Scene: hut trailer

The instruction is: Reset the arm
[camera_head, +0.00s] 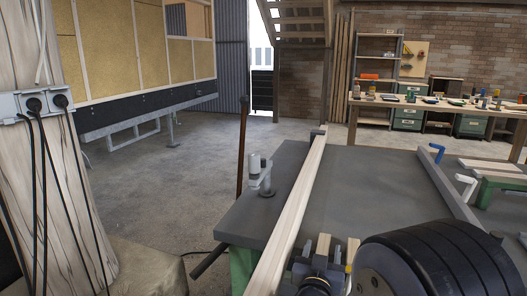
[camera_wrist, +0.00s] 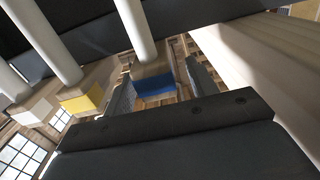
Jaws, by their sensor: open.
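My arm shows at the bottom right in the head view, with a large black ribbed joint (camera_head: 440,258) in front. In the wrist view a dark bolted bar (camera_wrist: 175,122) crosses close to the camera.
A long timber beam (camera_head: 298,215) lies along the dark worktable (camera_head: 247,218), beside a grey clamp (camera_head: 258,178). A wooden post (camera_head: 50,170) stands left. Open concrete floor (camera_head: 190,165) lies between.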

